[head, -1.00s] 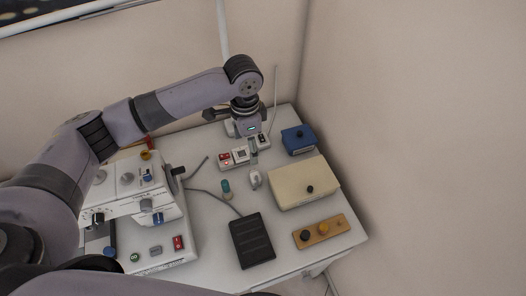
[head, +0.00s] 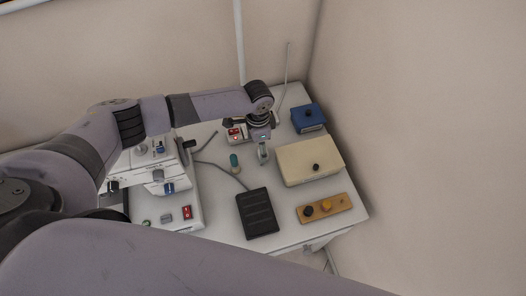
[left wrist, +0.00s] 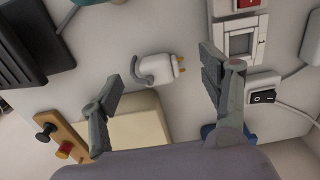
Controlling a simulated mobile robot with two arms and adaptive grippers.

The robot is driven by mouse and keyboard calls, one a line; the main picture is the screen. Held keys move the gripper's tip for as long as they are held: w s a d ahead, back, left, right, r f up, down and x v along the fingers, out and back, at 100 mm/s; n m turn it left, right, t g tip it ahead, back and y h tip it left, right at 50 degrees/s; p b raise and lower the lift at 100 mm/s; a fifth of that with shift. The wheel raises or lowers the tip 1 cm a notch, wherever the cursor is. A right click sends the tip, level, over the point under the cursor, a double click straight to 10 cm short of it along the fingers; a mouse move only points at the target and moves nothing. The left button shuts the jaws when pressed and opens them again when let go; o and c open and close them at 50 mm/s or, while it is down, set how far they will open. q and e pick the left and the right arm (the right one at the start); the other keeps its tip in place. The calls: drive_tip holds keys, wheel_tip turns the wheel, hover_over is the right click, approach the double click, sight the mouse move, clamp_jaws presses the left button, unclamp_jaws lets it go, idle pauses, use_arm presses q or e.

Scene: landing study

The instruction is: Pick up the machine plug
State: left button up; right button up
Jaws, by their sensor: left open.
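The machine plug (left wrist: 160,68) is white with brass prongs and a grey curved loop at one end. It lies on the white table, and in the head view it shows as a small pale shape (head: 263,156). My left gripper (head: 262,137) hangs over it in the head view. In the left wrist view the open fingers of the left gripper (left wrist: 161,66) stand on either side of the plug with clear gaps, touching nothing. My right gripper is not in view.
A cream box (head: 310,163), blue box (head: 308,118), wooden knob board (head: 324,208), black pedal (head: 257,213) and sewing machine (head: 180,200) stand around. A socket unit (left wrist: 242,42) and black rocker switch (left wrist: 263,97) are close to the right finger. A teal-topped spool (head: 234,162) stands left of the plug.

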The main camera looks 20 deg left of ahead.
use_arm(q)
wheel_tip(320, 180, down, 4)
drive_tip(key=shift+w+f, duration=0.1)
drive_tip(key=shift+c, duration=0.4)
drive_tip(key=c, duration=1.2)
